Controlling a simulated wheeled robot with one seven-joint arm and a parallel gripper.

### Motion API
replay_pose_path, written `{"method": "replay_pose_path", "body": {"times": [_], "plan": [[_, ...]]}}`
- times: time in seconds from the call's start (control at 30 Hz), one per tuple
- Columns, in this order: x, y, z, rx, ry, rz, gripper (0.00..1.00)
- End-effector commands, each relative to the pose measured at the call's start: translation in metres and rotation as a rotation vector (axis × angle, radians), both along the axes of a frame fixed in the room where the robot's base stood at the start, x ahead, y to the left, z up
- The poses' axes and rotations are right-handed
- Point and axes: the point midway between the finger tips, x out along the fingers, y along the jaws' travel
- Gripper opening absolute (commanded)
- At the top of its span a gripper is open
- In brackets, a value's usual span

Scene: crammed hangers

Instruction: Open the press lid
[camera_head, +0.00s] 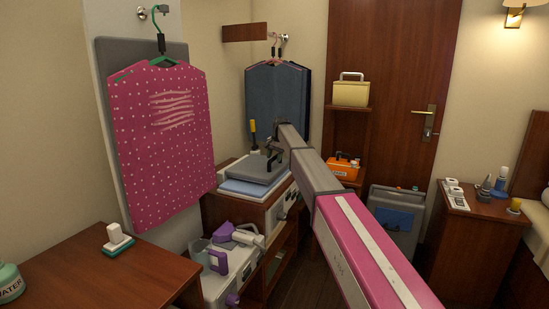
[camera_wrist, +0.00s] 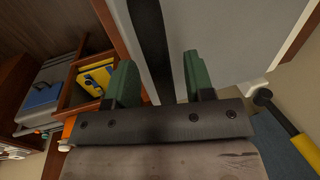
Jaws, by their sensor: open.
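The press (camera_head: 250,170) is a low grey unit with a light blue pad at its base, on top of a wooden cabinet. Its grey lid lies flat and looks down. An upright lever with a yellow grip (camera_head: 252,128) rises behind it. A black and yellow handle (camera_wrist: 292,135) also shows at the right of the wrist view. My gripper (camera_head: 270,150) is over the right part of the press, partly hidden by my arm. In the wrist view its green fingers (camera_wrist: 157,82) are apart, with a dark strip and pale panel beyond them. Contact cannot be told.
A pink dotted garment (camera_head: 162,145) hangs at left, and dark garments (camera_head: 277,95) hang behind the press. A purple-handled steamer (camera_head: 222,255) stands below at left. An orange toolbox (camera_head: 343,165) and grey bin (camera_head: 396,220) stand right of my arm.

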Motion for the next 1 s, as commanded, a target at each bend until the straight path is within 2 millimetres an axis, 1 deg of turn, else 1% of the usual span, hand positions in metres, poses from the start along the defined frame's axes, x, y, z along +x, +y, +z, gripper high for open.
{"method": "replay_pose_path", "body": {"times": [0.03,0.07,0.1,0.17,0.37,0.57,0.77,1.0], "plan": [[0.0,0.0,0.0,0.0,0.0,0.0,0.42],[0.0,0.0,0.0,0.0,0.0,0.0,0.32],[0.0,0.0,0.0,0.0,0.0,0.0,0.19],[0.0,0.0,0.0,0.0,0.0,0.0,0.0],[0.0,0.0,0.001,0.0,0.0,0.0,0.0],[0.002,0.004,0.013,0.001,0.001,0.0,0.0],[0.008,0.017,0.043,0.004,-0.003,0.002,0.0],[0.02,0.048,0.089,0.008,-0.005,0.003,0.0]]}}
